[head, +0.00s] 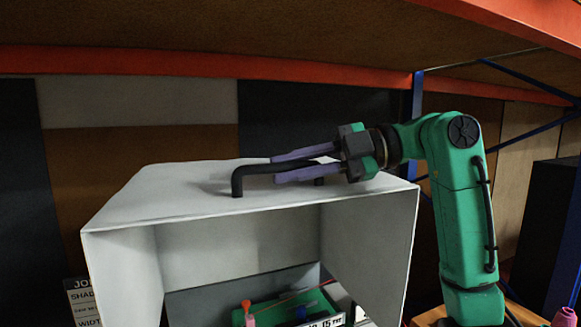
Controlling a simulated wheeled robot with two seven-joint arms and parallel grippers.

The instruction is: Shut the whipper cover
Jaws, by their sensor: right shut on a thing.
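The whipper cover (155,200) is a pale grey box-shaped hood in the middle of the head view. Its near side is open, and I can see its inner walls. A black bar handle (247,170) stands on its top. My right gripper (274,169) reaches in from the right with its two purple fingers on either side of the handle, shut on it. Under the hood, low in the picture, is a green machine part (285,307) with an orange knob and a pink piece; its lower part is cut off by the frame. My left gripper is not in view.
An orange shelf beam (200,62) and brown shelf board run overhead, above the cover and my right arm. A printed sign (82,300) stands at lower left. A dark cabinet (550,235) and blue braces are at right. Wall panels stand behind.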

